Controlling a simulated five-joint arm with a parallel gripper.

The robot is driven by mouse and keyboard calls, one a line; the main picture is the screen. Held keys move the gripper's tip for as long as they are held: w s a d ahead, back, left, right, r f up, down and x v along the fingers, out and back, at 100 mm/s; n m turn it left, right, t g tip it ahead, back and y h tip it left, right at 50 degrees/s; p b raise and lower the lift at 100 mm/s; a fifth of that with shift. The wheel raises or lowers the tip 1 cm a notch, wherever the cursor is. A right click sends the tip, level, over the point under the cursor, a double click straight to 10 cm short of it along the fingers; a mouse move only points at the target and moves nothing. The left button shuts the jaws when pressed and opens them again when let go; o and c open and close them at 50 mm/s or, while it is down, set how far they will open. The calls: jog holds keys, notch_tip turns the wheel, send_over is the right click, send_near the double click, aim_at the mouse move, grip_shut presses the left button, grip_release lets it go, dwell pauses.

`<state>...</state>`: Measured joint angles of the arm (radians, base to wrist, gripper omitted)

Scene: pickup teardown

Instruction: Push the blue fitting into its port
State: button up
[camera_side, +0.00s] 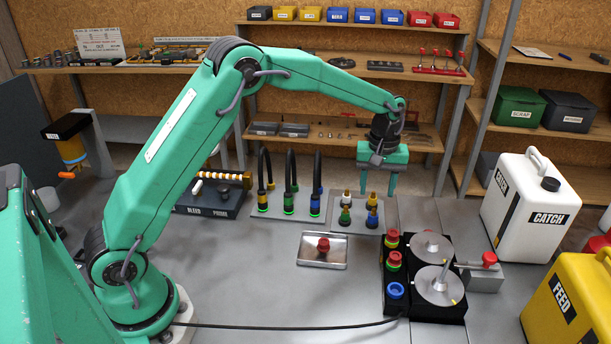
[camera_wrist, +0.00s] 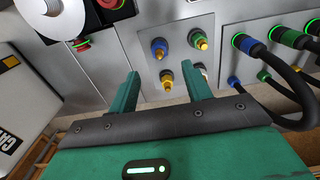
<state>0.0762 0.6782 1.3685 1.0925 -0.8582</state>
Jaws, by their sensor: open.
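The blue fitting (camera_side: 372,218), a blue collar with a brass tip, stands upright on a grey plate (camera_side: 335,226) beside green, yellow and white-topped fittings. It also shows in the wrist view (camera_wrist: 159,46), beyond the fingertips. My gripper (camera_side: 378,190) is open and empty above the back of the plate. In the wrist view my gripper (camera_wrist: 161,73) has its two fingers apart, with a yellow-tipped fitting (camera_wrist: 167,80) between them in the picture. A blue ring-shaped port (camera_side: 396,290) sits at the front of a black block (camera_side: 425,312), behind which are red-capped ports.
Yellow, green and blue hoses (camera_side: 290,180) stand left of the plate. A metal tray (camera_side: 312,262) holds a red part. Silver discs (camera_side: 438,285) sit on the black block. A white jug (camera_side: 527,205) and yellow jug (camera_side: 570,300) stand right. The front bench has free room around a black cable.

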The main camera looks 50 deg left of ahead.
aim_at(374, 209)
jog(key=shift+w+f, duration=0.1)
jog(key=shift+f, duration=0.2)
jog(key=shift+f, duration=3.75)
grip_shut()
